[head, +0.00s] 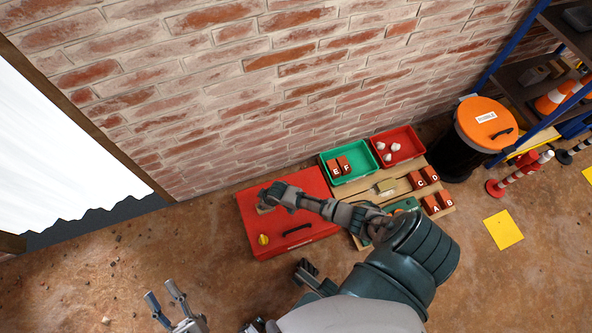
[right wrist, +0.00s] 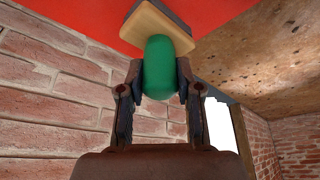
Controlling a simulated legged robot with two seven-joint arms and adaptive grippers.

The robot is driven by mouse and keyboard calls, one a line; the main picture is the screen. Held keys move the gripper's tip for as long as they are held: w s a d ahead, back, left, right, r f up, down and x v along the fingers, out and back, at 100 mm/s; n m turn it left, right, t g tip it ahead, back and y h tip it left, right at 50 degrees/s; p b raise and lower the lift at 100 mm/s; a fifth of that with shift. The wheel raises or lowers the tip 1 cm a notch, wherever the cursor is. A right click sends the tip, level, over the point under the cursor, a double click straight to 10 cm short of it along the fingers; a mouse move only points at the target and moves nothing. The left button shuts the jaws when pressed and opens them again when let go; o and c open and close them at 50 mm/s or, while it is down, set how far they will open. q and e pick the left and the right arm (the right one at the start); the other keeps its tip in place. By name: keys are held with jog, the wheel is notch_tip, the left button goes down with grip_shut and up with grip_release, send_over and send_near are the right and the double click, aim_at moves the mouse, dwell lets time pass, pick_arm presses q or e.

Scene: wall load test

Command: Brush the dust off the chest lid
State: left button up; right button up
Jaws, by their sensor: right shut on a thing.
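The red chest lid (head: 318,212) lies against the foot of the brick wall, with a black handle (head: 297,230) and a yellow knob (head: 263,240). My right gripper (head: 268,202) is over the lid's left part. In the right wrist view it is shut on the green handle (right wrist: 158,70) of a brush with a wooden block (right wrist: 155,28). The brush's far side faces the red lid (right wrist: 85,15); I cannot tell whether it touches. My left gripper (head: 163,302) is open and empty at the bottom left, above the ground. No dust can be made out on the lid.
Right of the chest, a wooden board holds a green tray (head: 330,178), a red tray (head: 409,156) with white pieces, and lettered bricks (head: 430,174). A black bin with an orange lid (head: 485,122), a post (head: 518,174) and a shelf stand farther right.

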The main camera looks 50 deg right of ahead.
jog(key=shift+r+p, duration=0.3)
jog(key=shift+r, duration=0.3)
jog(key=shift+d+r+p, duration=0.15)
jog(key=shift+r+p, duration=0.8)
jog(key=shift+r, duration=0.05)
pick_arm(q)
notch_tip(320, 180, down, 7)
jog(key=g+y, duration=0.1)
jog(key=g, duration=0.4)
jog(key=shift+a+r+y, duration=0.2)
jog(key=shift+y, duration=0.1)
jog(key=shift+w, duration=0.1)
